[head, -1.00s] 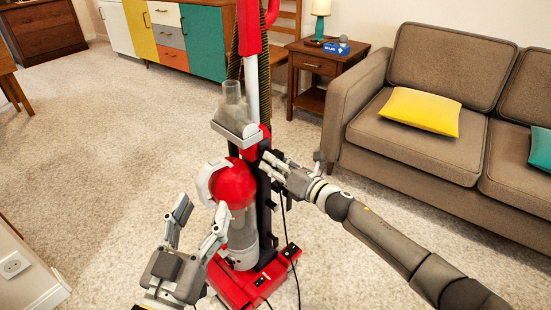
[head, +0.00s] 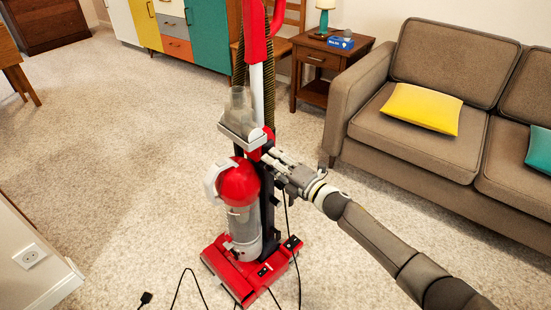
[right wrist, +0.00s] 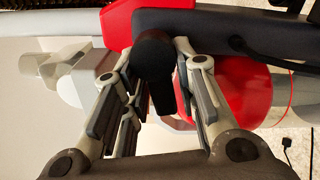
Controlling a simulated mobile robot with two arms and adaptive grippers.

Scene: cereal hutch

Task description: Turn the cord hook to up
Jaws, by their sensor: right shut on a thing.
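The red and grey upright vacuum cleaner (head: 237,182) stands on the carpet in the middle of the head view. My right gripper (head: 273,163) reaches it from the right, at the dark spine behind the red dome. In the right wrist view, the cord hook (right wrist: 153,58) is a black piece between the fingers of my right gripper, which is shut on it. The hook's narrow end points toward the bottom of that picture. In the head view the hook is hidden by the gripper. My left gripper is out of view.
A black cord hangs beside the vacuum and runs over the floor to a plug (head: 146,298). A grey-brown sofa (head: 352,100) stands at the right and a side table (head: 318,62) behind. The carpet at the left is clear.

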